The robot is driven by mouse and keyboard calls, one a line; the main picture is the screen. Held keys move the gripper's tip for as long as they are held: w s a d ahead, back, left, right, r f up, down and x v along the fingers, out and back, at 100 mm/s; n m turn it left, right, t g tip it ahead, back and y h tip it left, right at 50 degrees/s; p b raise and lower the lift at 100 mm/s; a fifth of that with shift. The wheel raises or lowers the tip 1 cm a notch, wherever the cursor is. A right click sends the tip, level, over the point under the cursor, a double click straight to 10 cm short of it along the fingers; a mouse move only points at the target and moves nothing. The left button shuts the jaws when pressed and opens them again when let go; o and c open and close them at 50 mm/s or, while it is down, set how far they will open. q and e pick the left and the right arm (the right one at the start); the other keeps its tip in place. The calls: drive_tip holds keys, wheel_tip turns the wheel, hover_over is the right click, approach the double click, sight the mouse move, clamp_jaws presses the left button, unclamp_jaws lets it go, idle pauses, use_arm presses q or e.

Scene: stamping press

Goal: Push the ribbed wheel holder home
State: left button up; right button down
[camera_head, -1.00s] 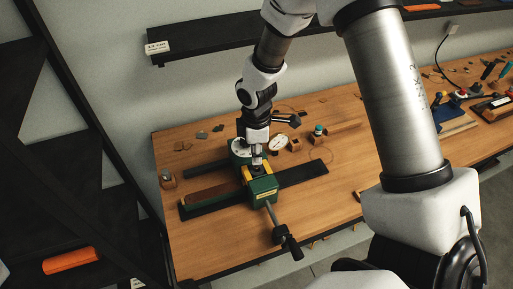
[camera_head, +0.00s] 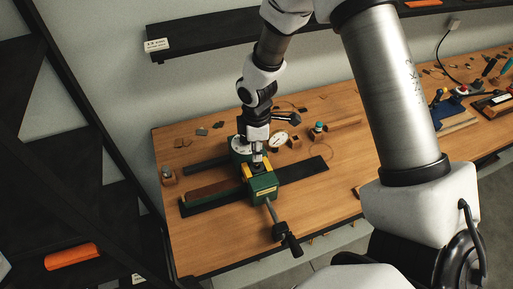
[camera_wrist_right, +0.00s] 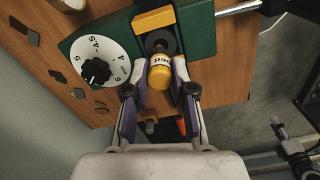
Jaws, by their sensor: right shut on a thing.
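In the head view, my right gripper (camera_head: 257,158) comes down onto the top of the green press (camera_head: 263,188).
A dark rail (camera_head: 308,170) runs under the press along the wooden bench (camera_head: 335,205). A lever with a black handle (camera_head: 288,240) sticks out past the front edge. Small parts lie behind the press. A dark shelf (camera_head: 220,38) hangs on the wall above.

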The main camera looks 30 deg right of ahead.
drive_tip(key=shift+f, duration=0.1)
drive_tip(key=shift+f+b, duration=1.15)
drive_tip(key=shift+f, duration=0.65)
drive_tip(key=c, duration=0.9)
unclamp_jaws()
wheel_tip(320, 180, up, 12)
drive_tip(key=shift+r, duration=0.1)
drive_tip(key=shift+s, duration=0.1)
